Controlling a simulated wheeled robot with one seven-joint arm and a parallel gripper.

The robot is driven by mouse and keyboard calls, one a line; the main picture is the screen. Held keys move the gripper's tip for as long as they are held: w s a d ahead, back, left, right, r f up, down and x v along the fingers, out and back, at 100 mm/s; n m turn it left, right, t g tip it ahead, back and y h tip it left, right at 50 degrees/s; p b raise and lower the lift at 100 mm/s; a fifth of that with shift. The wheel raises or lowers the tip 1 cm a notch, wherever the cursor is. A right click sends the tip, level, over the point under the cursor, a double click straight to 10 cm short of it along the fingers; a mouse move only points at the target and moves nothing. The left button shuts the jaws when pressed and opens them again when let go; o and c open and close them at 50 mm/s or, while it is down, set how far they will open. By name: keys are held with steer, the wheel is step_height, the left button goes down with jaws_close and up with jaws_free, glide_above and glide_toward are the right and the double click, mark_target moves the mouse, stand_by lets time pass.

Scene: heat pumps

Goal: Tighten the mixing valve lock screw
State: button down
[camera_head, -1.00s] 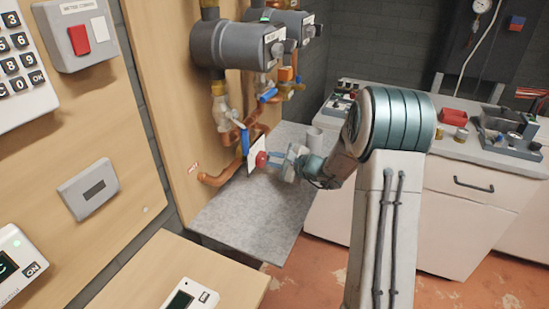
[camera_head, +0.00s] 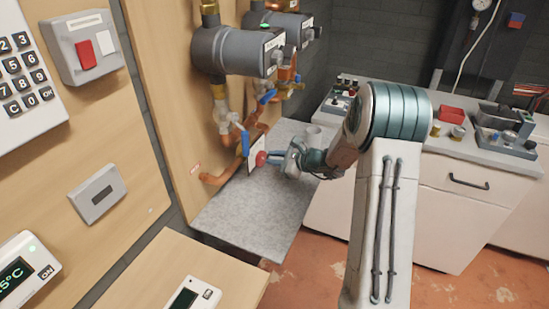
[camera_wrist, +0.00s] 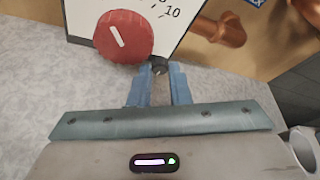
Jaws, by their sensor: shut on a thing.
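The mixing valve has a red knob (camera_wrist: 123,36) with a white mark, set on a white dial plate (camera_wrist: 180,18) with a "10" near its edge. In the head view the red knob (camera_head: 261,158) sits low by the wooden wall, with part of the plate behind it. A small dark lock screw (camera_wrist: 160,68) shows at the plate's lower edge, beside the knob. My gripper (camera_wrist: 160,76) has its blue fingers close together around the screw and is shut on it; the fingertips partly hide it. In the head view, my gripper (camera_head: 272,158) is right beside the knob.
Copper pipes (camera_head: 216,180) and a blue-handled valve (camera_head: 245,142) are close to the knob. Grey pumps (camera_head: 235,50) hang above. A cluttered counter (camera_head: 450,150) stands behind my arm.

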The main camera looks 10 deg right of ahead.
steer(key=c, duration=1.3)
jaws_free()
steer(key=shift+c, duration=0.2)
steer(key=shift+s+d, duration=0.1)
steer(key=shift+d, duration=0.05)
steer(key=b+v, duration=0.1)
steer(key=v, duration=1.2)
steer(key=shift+s, duration=0.3)
steer(key=shift+d+r, duration=0.1)
steer(key=shift+r, duration=0.05)
